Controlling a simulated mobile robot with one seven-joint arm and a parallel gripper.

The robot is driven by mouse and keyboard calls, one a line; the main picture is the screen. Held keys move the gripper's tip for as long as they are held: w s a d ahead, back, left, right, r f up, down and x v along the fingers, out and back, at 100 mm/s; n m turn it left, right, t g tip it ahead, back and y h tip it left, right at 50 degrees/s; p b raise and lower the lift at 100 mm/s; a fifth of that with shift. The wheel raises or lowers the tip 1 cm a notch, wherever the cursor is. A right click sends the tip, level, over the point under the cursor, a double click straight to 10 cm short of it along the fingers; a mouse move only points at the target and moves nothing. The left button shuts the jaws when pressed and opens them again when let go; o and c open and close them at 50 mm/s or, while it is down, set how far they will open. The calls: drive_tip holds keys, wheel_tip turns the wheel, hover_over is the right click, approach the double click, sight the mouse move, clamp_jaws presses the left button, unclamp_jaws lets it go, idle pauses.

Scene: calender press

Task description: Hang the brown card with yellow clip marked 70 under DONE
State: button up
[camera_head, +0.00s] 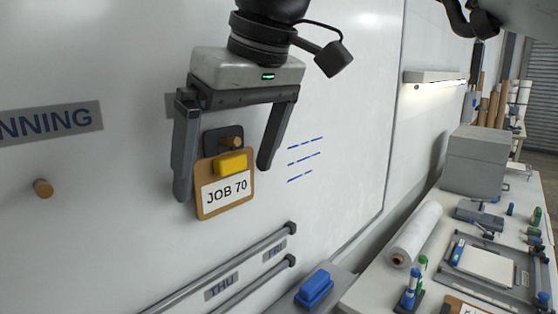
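The brown card with the yellow clip (225,188) is marked JOB 70. It hangs tilted on the whiteboard below a wooden peg (231,143) with a dark plate behind it. My gripper (224,182) is open, with one finger on each side of the card and the fingertips apart from its edges as far as I can see. A grey label behind my gripper is mostly hidden, so I cannot read it. The word DONE is not visible.
A label ending in NNING (50,122) and an empty peg (43,188) are at left. Rails marked THU and FRI (220,270) run below. A blue eraser (314,288) sits on a ledge. A cluttered bench (430,235) stands at right.

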drive_tip(key=p+v, duration=0.4)
drive_tip(key=v, duration=1.3)
drive_tip(key=s+d+f+m+t+h, duration=0.1)
drive_tip(key=d+f+m, duration=0.2)
drive_tip(key=f, duration=0.8)
drive_tip(key=s+d+f+m+t+h, duration=0.1)
drive_tip(key=d+f+m, duration=0.2)
drive_tip(key=d+f, duration=0.5)
drive_tip(key=s+d+f+m+h, duration=0.1)
drive_tip(key=d+f+m, duration=0.2)
drive_tip(key=f, duration=1.2)
drive_tip(key=d, duration=0.2)
drive_tip(key=shift+d+m+t, duration=0.3)
drive_tip(key=shift+m+t, duration=0.1)
drive_tip(key=shift+f, duration=0.15)
